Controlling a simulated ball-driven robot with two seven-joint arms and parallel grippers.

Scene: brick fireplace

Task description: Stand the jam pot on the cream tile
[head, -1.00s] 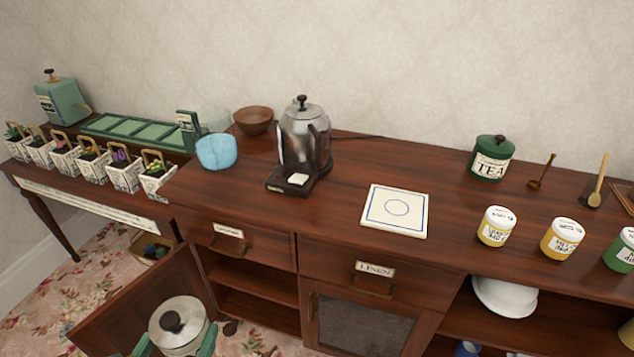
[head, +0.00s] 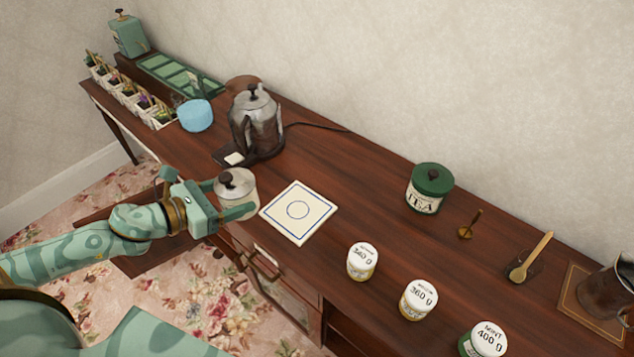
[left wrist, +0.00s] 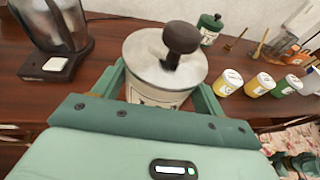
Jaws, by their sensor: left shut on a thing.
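The jam pot (head: 238,187) is a cream pot with a silvery lid and a dark knob. My left gripper (head: 236,211) is shut on it and holds it upright at the front edge of the sideboard, just left of the tile. The pot also fills the middle of the left wrist view (left wrist: 160,75), between the two green fingers. The cream tile (head: 284,227) lies flat on the sideboard, with a blue border and a blue circle, and is bare.
A kettle (head: 257,122) on its base stands behind the pot. A green tea canister (head: 428,190) stands right of the tile. Several white-lidded jars (head: 362,260) line the sideboard's front. The wood (head: 340,190) between the tile and the canister is clear.

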